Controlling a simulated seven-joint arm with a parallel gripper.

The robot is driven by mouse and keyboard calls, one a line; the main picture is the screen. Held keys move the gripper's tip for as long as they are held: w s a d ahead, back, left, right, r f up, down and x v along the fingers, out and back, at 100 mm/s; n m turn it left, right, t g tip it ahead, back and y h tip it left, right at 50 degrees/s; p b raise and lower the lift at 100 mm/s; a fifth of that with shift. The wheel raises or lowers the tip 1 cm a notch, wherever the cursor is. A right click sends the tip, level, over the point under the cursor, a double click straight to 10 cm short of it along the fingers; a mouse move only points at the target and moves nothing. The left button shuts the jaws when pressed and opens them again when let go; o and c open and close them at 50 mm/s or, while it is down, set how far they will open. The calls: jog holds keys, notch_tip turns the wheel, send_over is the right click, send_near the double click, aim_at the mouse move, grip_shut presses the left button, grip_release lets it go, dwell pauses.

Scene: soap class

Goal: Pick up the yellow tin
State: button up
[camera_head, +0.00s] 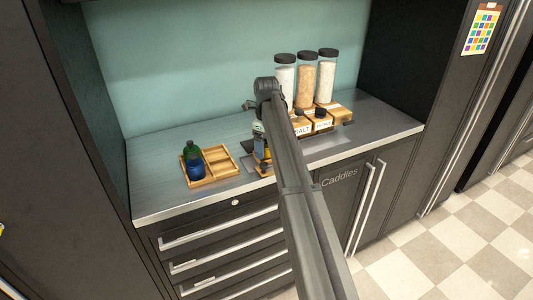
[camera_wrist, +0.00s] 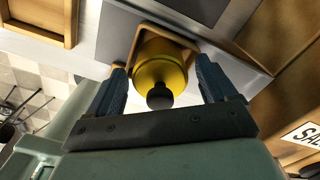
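The yellow tin (camera_wrist: 160,68) has a dark round knob and shows in the middle of the wrist view. It stands within a small wooden holder (camera_wrist: 139,34). My gripper (camera_wrist: 160,64) is open, with one blue finger on each side of the tin and narrow gaps between. In the head view my gripper (camera_head: 262,150) is low over the counter at its middle. There the arm hides much of the tin, and only a bit of yellow shows.
A wooden tray (camera_head: 221,163) at left has a green bottle (camera_head: 191,150) and a blue one (camera_head: 195,169). At right, wooden caddies, one labelled SALT (camera_head: 302,130), stand before three tall dark-lidded jars (camera_head: 307,78). The counter's back left (camera_head: 160,140) is clear.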

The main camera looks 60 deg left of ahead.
jog(key=c, duration=1.1)
jog(key=shift+r, duration=0.1)
